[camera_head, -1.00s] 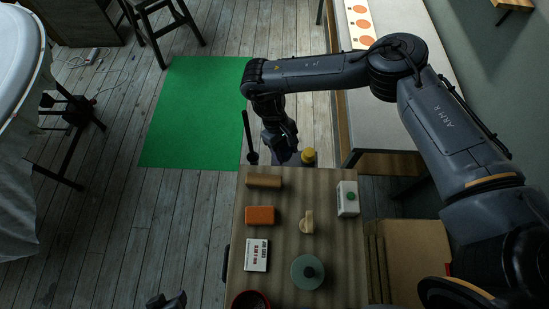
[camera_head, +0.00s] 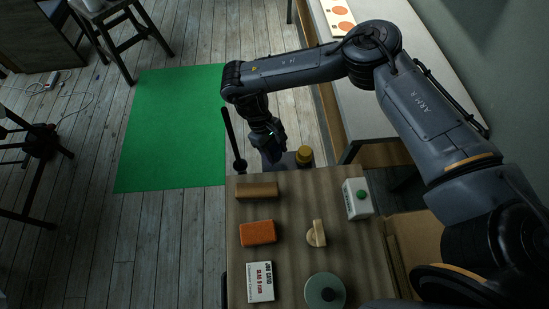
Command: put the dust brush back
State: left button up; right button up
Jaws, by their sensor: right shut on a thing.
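My right gripper (camera_head: 273,150) is beyond the far edge of the wooden tabletop (camera_head: 285,260), above a dark grey-blue thing (camera_head: 288,162). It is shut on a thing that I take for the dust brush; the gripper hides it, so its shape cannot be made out. I see no other clear dust brush. My left gripper is not in view.
On the tabletop lie a tan block (camera_head: 257,190), an orange block (camera_head: 258,233), a white card box (camera_head: 260,282), a cream tool (camera_head: 317,233), a grey-green disc (camera_head: 325,291) and a white box (camera_head: 357,198). A black rod (camera_head: 229,130) and yellow cap (camera_head: 304,155) are beyond the far edge.

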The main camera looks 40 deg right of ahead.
aim_at(274, 156)
jog(key=shift+f+b, duration=0.7)
jog(key=shift+f, duration=1.25)
jog(key=shift+f, duration=0.15)
jog(key=o, duration=0.7)
jog(key=shift+o, duration=0.2)
jog(key=shift+w+r, duration=0.15)
jog(key=shift+r, duration=0.25)
jog(key=p+v, duration=0.3)
jog(key=v, duration=0.8)
jog(key=shift+r, duration=0.25)
jog(key=shift+w, duration=0.1)
